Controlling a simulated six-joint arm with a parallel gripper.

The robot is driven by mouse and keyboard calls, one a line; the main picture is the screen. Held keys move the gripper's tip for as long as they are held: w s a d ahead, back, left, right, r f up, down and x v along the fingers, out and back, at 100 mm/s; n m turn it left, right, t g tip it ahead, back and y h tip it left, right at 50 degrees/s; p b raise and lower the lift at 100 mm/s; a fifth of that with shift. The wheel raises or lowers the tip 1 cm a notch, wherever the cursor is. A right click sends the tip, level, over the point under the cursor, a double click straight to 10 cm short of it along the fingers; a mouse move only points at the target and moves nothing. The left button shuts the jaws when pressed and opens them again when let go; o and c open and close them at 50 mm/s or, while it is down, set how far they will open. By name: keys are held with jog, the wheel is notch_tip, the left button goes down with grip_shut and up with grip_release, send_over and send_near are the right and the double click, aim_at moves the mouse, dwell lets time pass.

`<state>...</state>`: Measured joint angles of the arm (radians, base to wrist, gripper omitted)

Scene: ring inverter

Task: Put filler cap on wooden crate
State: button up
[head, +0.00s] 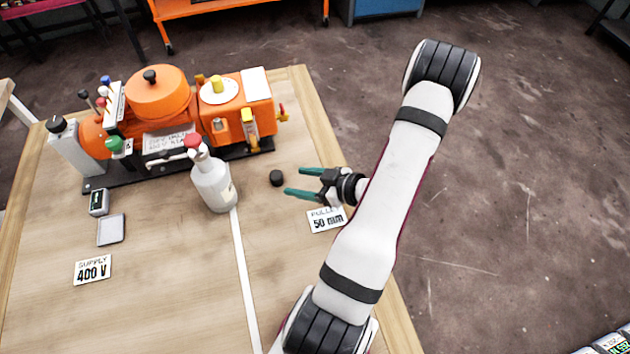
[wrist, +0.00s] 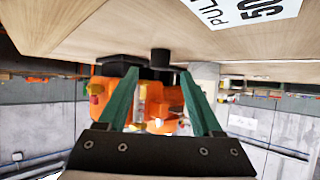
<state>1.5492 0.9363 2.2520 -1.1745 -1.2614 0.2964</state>
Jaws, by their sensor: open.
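A small black cylinder (head: 276,178), which may be the filler cap, stands on the wooden table. In the wrist view the black cylinder (wrist: 160,57) shows beyond and between the fingertips. My gripper (head: 294,182) is open, with its two green fingers pointing left toward the cylinder. The fingers do not appear to touch it, and nothing is between them. In the wrist view my gripper (wrist: 159,75) shows both fingers spread apart. I do not see a wooden crate in either view.
An orange machine (head: 160,97) stands at the back of the wooden table (head: 180,290). A white bottle (head: 213,184) with a red top stands left of the cylinder. A "50 mm" card (head: 326,219) lies below my gripper. The front of the table is mostly clear.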

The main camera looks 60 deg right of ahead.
jog(key=v, duration=0.6)
jog(key=shift+s+r, duration=0.1)
jog(key=shift+s, duration=0.15)
jog(key=shift+w+d, duration=0.25)
jog(key=w+d+r+g+h, duration=0.2)
jog(key=w+d+g+h, duration=0.1)
jog(key=w+d+g, duration=0.1)
jog(key=w+a+r+m+g+h, duration=0.25)
jog(key=w+a+r+g, duration=0.2)
jog(key=r, duration=0.35)
jog(key=s+a+r+m+g+y, duration=0.1)
jog(key=s+a+r+y, duration=0.1)
jog(key=a, duration=0.8)
jog(key=s+a+r+m+g+y, duration=0.1)
jog(key=s+a, duration=0.4)
jog(key=a, duration=0.5)
jog(key=s+a+r+m+g+y, duration=0.1)
jog(key=s+a+r+g+y, duration=0.1)
jog(key=a, duration=0.9)
jog(key=shift+s+r+y, duration=0.65)
jog(key=shift+s+y, duration=0.25)
jog(key=shift+y, duration=0.25)
